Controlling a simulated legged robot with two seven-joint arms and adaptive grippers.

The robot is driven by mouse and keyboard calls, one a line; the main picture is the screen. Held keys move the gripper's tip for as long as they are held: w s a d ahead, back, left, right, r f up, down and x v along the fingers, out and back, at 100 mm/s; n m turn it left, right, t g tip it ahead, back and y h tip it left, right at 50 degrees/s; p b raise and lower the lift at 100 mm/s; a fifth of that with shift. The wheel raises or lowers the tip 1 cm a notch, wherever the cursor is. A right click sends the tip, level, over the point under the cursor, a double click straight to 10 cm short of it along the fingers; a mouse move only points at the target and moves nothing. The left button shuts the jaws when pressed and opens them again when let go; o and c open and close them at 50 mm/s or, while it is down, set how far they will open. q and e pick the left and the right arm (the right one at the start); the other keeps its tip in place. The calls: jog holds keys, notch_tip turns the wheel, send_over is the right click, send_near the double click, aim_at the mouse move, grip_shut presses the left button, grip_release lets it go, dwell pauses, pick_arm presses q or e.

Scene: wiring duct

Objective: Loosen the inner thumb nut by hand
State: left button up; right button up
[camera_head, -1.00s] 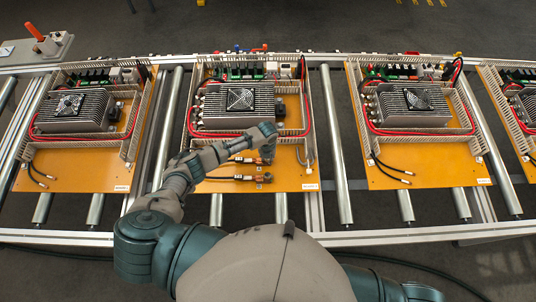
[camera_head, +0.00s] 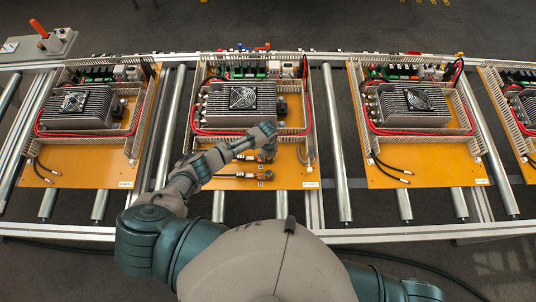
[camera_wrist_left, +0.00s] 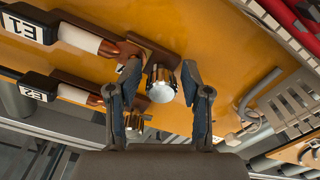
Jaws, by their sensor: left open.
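A shiny metal thumb nut (camera_wrist_left: 162,82) sits on a copper-coloured terminal in the left wrist view, beside the cable end labelled E1 (camera_wrist_left: 30,29). My left gripper (camera_wrist_left: 160,76) is open, with one fingertip on either side of this nut; I cannot tell whether either touches it. A second nut (camera_wrist_left: 135,122) shows lower, by the cable end labelled E2 (camera_wrist_left: 35,94), partly behind the left finger. In the head view my left gripper (camera_head: 268,152) is over the front part of the middle orange panel (camera_head: 290,180), hiding the nut.
A heat-sink unit with a fan (camera_head: 242,98) stands behind my gripper, with a red cable and slotted wiring duct (camera_head: 308,118) around it. A grey bent tube (camera_wrist_left: 248,105) lies right of the fingers. Similar panels (camera_head: 410,175) sit along the roller conveyor.

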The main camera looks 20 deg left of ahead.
pick_arm(q)
jog(key=m+b, duration=0.1)
jog(key=m, duration=0.2)
jog(key=m+b, duration=0.2)
jog(key=m, duration=0.2)
jog(key=shift+w+d+f, duration=0.15)
jog(key=shift+w, duration=0.05)
jog(key=m+b, duration=0.1)
jog(key=m, duration=0.2)
jog(key=shift+d+m, duration=0.1)
jog(key=shift+m, duration=0.3)
jog(key=shift+r, duration=0.2)
grip_shut()
jog(key=shift+r+n, duration=0.1)
jog(key=shift+n, duration=0.4)
jog(key=n+p, duration=0.1)
jog(key=n, duration=0.2)
jog(key=n+p, duration=0.2)
jog(key=n, duration=0.1)
jog(key=shift+s+a+r, duration=0.1)
jog(key=shift+s+a, duration=0.05)
jog(key=shift+a, duration=0.05)
jog(key=n, duration=0.2)
jog(key=n+p, duration=0.1)
jog(key=shift+a+f+n, duration=0.15)
jog(key=shift+f+n, duration=0.05)
jog(key=shift+n, duration=0.2)
grip_release()
jog(key=shift+f, duration=0.1)
